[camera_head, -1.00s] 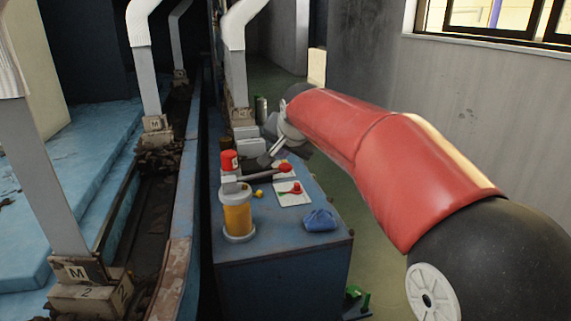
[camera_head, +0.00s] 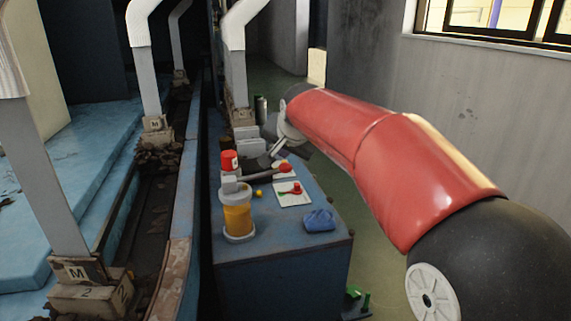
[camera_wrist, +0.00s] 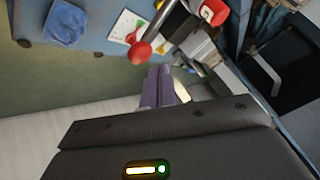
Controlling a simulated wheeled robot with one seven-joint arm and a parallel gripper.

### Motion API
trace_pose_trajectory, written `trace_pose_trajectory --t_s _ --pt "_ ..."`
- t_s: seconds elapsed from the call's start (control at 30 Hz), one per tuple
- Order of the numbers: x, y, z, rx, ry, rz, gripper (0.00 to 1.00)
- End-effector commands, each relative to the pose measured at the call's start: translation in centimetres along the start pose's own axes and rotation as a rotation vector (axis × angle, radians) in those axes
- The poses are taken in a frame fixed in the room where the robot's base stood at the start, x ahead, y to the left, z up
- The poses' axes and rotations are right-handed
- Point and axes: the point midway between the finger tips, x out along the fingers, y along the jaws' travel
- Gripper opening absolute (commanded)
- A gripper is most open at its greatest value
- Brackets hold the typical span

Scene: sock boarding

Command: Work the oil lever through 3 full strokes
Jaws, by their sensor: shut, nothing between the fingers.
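The oil lever is a dark bar ending in a red ball knob (camera_head: 285,168). It reaches from the oil unit with an amber cylinder (camera_head: 238,221) on the blue cabinet. In the wrist view the knob (camera_wrist: 139,53) is just beyond my gripper's fingertips (camera_wrist: 160,69), with the bar running to the upper right. My gripper (camera_head: 274,154) is shut and empty, close above the knob on the far side. I cannot tell whether the fingertips touch it. Part of the lever is hard to make out in the head view.
The blue cabinet (camera_head: 285,247) carries a red-capped item (camera_head: 229,160), a card with a small red knob (camera_head: 293,193), a yellow knob (camera_head: 259,194) and a blue cloth (camera_head: 319,220). The conveyor line stands to the left.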

Motion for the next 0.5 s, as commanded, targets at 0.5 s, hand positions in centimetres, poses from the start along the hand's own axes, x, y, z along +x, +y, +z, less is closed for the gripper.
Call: trace_pose_trajectory --t_s 0.5 --pt "0.61 0.46 0.44 0.0 0.001 0.0 0.0"
